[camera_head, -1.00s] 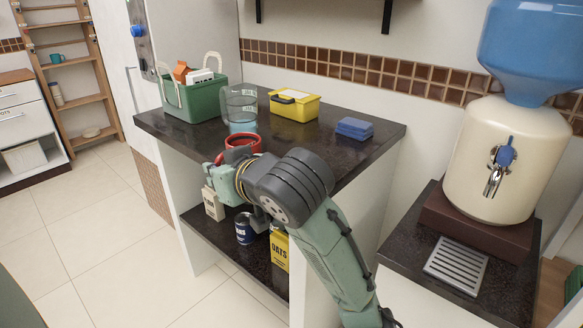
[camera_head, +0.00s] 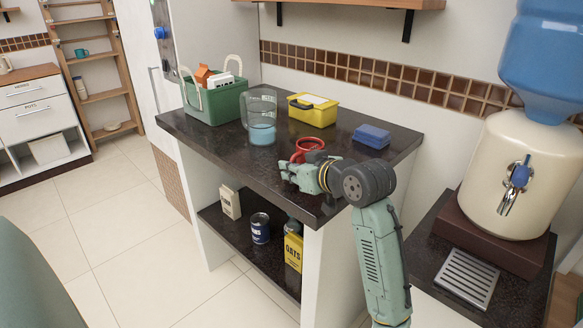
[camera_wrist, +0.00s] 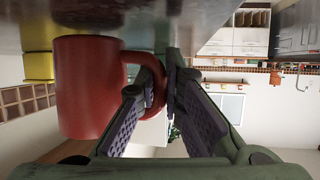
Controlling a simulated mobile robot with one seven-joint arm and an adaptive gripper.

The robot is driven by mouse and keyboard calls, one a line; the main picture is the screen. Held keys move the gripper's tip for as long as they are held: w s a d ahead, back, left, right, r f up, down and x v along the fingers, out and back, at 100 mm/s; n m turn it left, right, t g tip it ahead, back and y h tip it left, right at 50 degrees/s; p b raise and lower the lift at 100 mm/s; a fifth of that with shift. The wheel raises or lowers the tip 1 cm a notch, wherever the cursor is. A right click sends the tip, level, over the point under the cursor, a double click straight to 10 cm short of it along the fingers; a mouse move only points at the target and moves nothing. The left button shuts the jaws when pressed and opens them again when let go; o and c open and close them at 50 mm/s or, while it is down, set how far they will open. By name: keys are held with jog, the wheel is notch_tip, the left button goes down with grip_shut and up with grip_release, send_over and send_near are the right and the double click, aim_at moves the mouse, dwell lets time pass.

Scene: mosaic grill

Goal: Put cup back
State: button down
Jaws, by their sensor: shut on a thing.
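The red cup (camera_head: 308,148) is upright at the dark countertop, right of the clear pitcher. My gripper (camera_head: 292,170) is on its near side, low over the countertop. The wrist view is upside down and shows the red cup (camera_wrist: 88,90) on the left, its handle between the two fingers of my gripper (camera_wrist: 165,85). The gripper is shut on the handle. I cannot tell whether the cup's base touches the counter. A teal cup (camera_head: 81,53) stands on the wooden shelf rack (camera_head: 88,98) at the back left.
On the counter (camera_head: 205,142) are a green caddy (camera_head: 215,105), the clear pitcher (camera_head: 262,130), a yellow box (camera_head: 313,113) and a blue box (camera_head: 371,136). Cans and cartons stand on the shelf below (camera_head: 228,232). A water dispenser (camera_head: 500,170) stands at right.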

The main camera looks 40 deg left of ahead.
jog(key=shift+f, duration=0.15)
jog(key=shift+f, duration=0.2)
jog(key=c, duration=1.7)
grip_release()
jog(key=shift+r, duration=0.1)
